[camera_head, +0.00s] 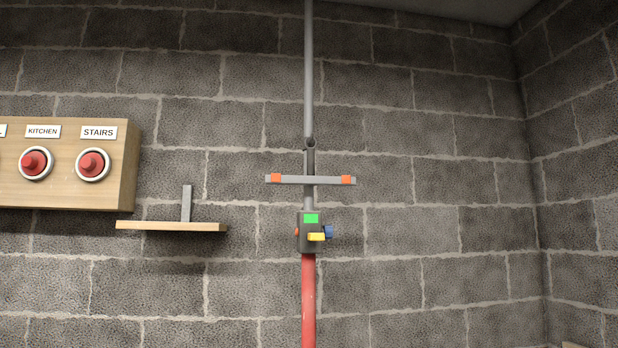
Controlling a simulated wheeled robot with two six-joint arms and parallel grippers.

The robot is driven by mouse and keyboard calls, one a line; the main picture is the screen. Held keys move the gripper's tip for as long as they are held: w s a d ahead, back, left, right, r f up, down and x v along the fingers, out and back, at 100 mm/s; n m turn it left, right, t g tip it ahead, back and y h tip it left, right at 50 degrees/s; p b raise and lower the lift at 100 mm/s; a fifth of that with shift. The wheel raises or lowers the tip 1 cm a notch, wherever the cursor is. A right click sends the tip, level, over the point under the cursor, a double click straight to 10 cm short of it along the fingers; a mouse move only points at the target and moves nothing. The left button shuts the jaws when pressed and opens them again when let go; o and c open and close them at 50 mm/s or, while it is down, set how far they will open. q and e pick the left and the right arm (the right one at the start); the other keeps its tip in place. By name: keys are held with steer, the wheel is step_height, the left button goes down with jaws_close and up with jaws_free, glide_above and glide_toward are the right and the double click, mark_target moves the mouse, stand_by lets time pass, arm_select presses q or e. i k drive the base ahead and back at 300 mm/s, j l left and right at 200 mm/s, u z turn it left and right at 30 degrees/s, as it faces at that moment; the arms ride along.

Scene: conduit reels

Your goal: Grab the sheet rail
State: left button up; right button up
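A thin grey horizontal bar with an orange patch near each end (311,180) is at the middle of the head view, in front of the vertical grey pipe. It is the only rail-like thing here, but no label shows that it is the sheet rail. It looks level, and nothing is gripping it. Neither of my grippers is in view.
Below the bar is a dark box (304,240) with a green patch and coloured parts, above a red conduit (308,300). A grey pipe (308,70) runs upward. Left are a wooden shelf (170,227) and a wooden panel (110,180) with red knobs. The right wall is bare.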

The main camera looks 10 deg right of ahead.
mark_target(310, 179)
steer(key=i+l+z, duration=0.25)
steer(key=i+l, duration=0.15)
steer(key=i+l+z, duration=0.3)
steer(key=i, duration=0.25)
